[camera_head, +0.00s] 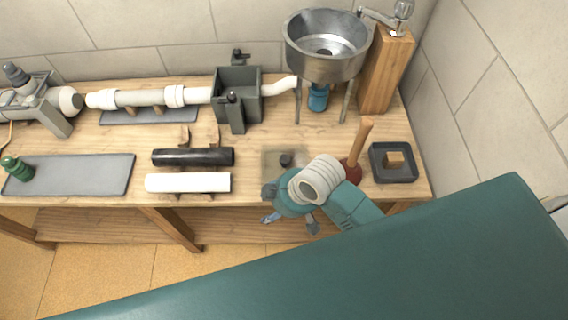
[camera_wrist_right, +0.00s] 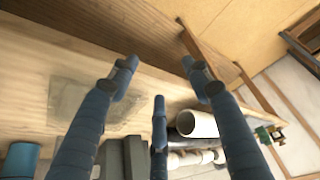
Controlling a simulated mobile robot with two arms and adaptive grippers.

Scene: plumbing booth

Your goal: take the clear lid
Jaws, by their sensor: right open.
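The clear lid (camera_head: 271,156) is a see-through square plate lying on the wooden bench, with a small dark piece at its middle. In the right wrist view the lid (camera_wrist_right: 72,97) lies flat on the wood to the left of my fingers. My right gripper (camera_head: 285,212) is at the bench's front edge, just in front of the lid and apart from it, its wrist hiding part of the wood. In the right wrist view the gripper's fingers (camera_wrist_right: 160,86) are spread with nothing between them. My left gripper is not in view.
A plunger (camera_head: 359,145) and a dark square tray (camera_head: 408,174) stand right of the lid. A black pipe (camera_head: 193,157) and a white pipe (camera_head: 188,183) lie to its left. Behind are a grey box (camera_head: 236,82) and a steel sink (camera_head: 327,62) on legs.

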